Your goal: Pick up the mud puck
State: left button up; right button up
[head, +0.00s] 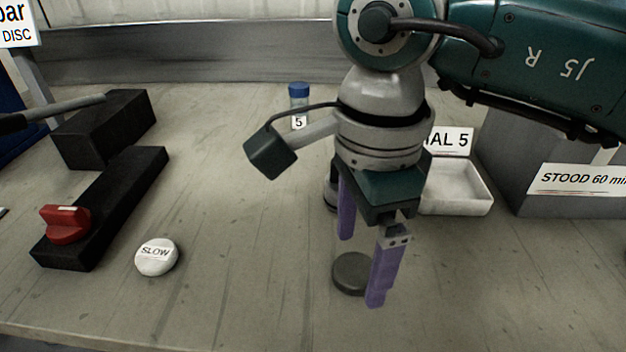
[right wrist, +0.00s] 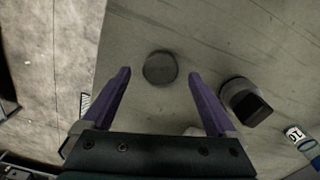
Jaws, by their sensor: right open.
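The mud puck is a dark grey-brown disc (head: 350,274) lying flat on the bench in the head view. It also shows as a dark round disc (right wrist: 160,68) in the right wrist view, ahead of and between the fingertips. My right gripper (head: 362,270) has purple fingers, points down and is open and empty above the puck. One finger covers part of the puck's right side in the head view. In the right wrist view the fingertips (right wrist: 160,73) lie apart on either side of the puck. My left gripper is not in view.
A white SLOW disc (head: 157,257) lies left, beside a black block with a red switch (head: 65,225). A blue-capped vial (head: 299,105) stands behind. A white tray (head: 458,188) and a grey block (head: 560,190) stand at right. The front middle bench is clear.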

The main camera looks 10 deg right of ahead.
jog(key=shift+d+f, duration=0.1)
jog(key=shift+f, duration=0.8)
jog(key=shift+c, duration=0.3)
jog(key=c, duration=1.4)
